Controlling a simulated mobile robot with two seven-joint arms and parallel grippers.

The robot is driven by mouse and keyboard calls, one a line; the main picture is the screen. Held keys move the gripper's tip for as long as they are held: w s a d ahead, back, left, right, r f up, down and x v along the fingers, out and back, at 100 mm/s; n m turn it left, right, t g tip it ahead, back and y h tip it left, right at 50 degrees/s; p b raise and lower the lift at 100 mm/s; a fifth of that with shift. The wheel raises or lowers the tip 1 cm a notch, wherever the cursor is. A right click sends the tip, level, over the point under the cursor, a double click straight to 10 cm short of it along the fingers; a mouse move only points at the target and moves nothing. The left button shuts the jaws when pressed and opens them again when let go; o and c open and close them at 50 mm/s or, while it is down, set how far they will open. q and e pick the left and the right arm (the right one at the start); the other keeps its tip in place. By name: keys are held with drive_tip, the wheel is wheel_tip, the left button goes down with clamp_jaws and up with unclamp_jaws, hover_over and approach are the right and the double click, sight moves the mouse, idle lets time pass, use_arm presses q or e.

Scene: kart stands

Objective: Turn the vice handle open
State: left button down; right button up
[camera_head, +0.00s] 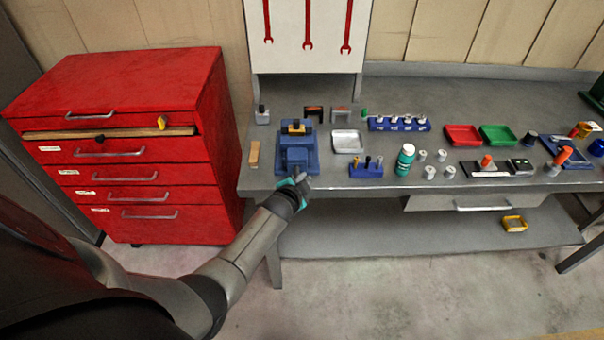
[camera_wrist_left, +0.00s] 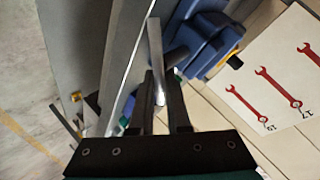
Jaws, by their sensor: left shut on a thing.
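The blue vice (camera_head: 296,158) stands at the front edge of the grey workbench, left of its middle. It also shows at the top of the left wrist view (camera_wrist_left: 204,36). The vice handle (camera_wrist_left: 155,40) is a grey metal bar in front of the vice body. My left gripper (camera_head: 298,182) is at the vice's front, over the bench edge. In the left wrist view its two dark fingers (camera_wrist_left: 160,88) are shut on the handle, whose upper end sticks out past the fingertips. In the head view the gripper largely hides the handle. My right gripper is not in view.
A red drawer cabinet (camera_head: 135,128) stands left of the bench. A silver tray (camera_head: 347,141), a blue tool holder (camera_head: 366,168) and a green bottle (camera_head: 405,160) stand right of the vice. A tool board (camera_head: 307,55) hangs behind. A wooden block (camera_head: 254,153) lies left.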

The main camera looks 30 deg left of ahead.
use_arm(q)
drive_tip(key=shift+w+d+f+m+g+y, duration=0.15)
drive_tip(key=shift+f+m+g+y, duration=0.1)
drive_tip(key=shift+m+g+y, duration=0.2)
drive_tip(key=shift+f+m+g+y+b, duration=0.2)
drive_tip(key=shift+m+g+y+b, duration=0.25)
drive_tip(key=shift+m+b, duration=0.15)
drive_tip(key=shift+f+m+g+y+b, duration=0.25)
drive_tip(key=shift+m+g+y+b, duration=0.35)
drive_tip(key=shift+m+y+b, duration=0.45)
drive_tip(key=c, duration=0.9)
unclamp_jaws()
